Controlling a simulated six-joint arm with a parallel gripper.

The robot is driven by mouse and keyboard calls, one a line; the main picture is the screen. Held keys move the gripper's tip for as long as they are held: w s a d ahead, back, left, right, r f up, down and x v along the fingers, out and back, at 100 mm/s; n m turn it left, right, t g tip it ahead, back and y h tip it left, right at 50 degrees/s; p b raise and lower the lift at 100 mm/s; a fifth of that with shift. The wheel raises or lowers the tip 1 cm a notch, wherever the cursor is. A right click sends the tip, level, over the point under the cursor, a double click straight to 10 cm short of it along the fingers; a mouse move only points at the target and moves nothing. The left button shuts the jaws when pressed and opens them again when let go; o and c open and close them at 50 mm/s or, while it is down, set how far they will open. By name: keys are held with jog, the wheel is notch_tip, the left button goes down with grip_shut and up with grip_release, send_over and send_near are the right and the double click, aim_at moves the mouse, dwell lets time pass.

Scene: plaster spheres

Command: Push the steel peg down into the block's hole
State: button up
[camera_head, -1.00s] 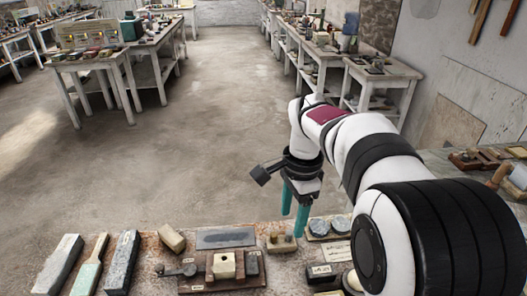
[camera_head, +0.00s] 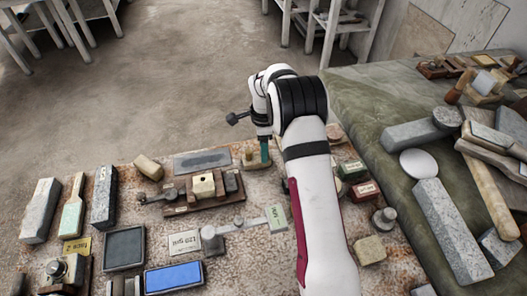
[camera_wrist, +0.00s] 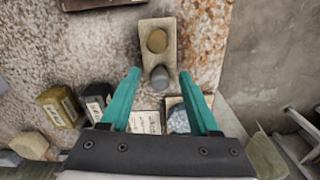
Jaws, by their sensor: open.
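A pale beige block (camera_wrist: 158,60) lies on the bench with two round pegs standing in it. The grey steel peg (camera_wrist: 160,79) is at the end nearer my gripper in the wrist view, and a brass peg (camera_wrist: 157,40) is beyond it. The beige block also shows in the head view (camera_head: 250,162), partly behind my gripper (camera_head: 265,162). In the wrist view my gripper (camera_wrist: 161,74) is open, its teal fingers on either side of the steel peg in the picture. I see no contact, and the height of the fingertips above the block is unclear.
A cream cube (camera_head: 203,184) with a dark hole sits in a wooden fixture left of the beige block. A grey slab (camera_head: 202,160) lies behind it. Small labelled boxes (camera_head: 350,171) stand to the right. The bench's back edge is close behind the beige block.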

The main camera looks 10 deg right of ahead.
jog(key=shift+f, duration=0.4)
grip_shut()
notch_tip(320, 180, up, 5)
jog(key=shift+d+f, duration=0.15)
jog(key=shift+f, duration=0.05)
jog(key=s+d+r, duration=0.6)
jog(key=d, duration=0.3)
jog(key=a+n, duration=0.6)
jog(key=a, duration=2.2)
jog(key=shift+w, duration=0.4)
jog(key=shift+a, duration=0.1)
